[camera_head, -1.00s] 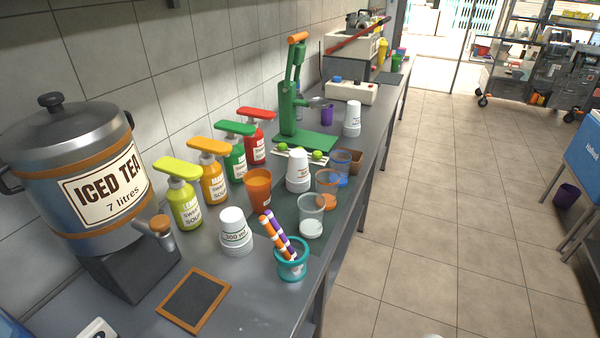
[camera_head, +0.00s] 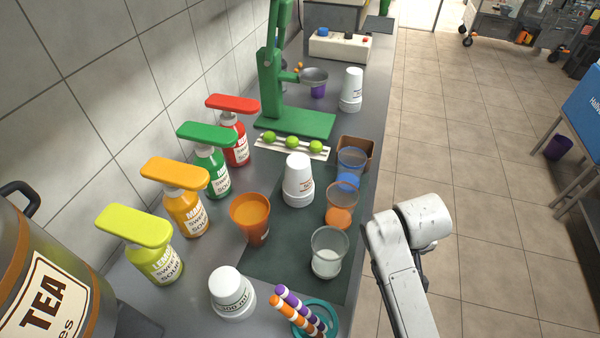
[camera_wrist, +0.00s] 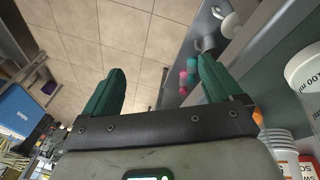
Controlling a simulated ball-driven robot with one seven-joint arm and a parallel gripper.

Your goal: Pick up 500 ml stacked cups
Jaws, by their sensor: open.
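Three upside-down white cup stacks stand on the counter in the head view. The front stack (camera_head: 232,292) has a label that seems to read 300 ml. A white cup (camera_wrist: 304,74) with partly cut-off ml lettering is at that view's right edge. The head view does not show my fingers.
Around the middle stack are an orange cup (camera_head: 250,218), clear cups (camera_head: 328,254) and a rack of limes (camera_head: 292,146). A striped-straw holder (camera_head: 318,318) is at the front. The green press (camera_head: 295,122) stands behind.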

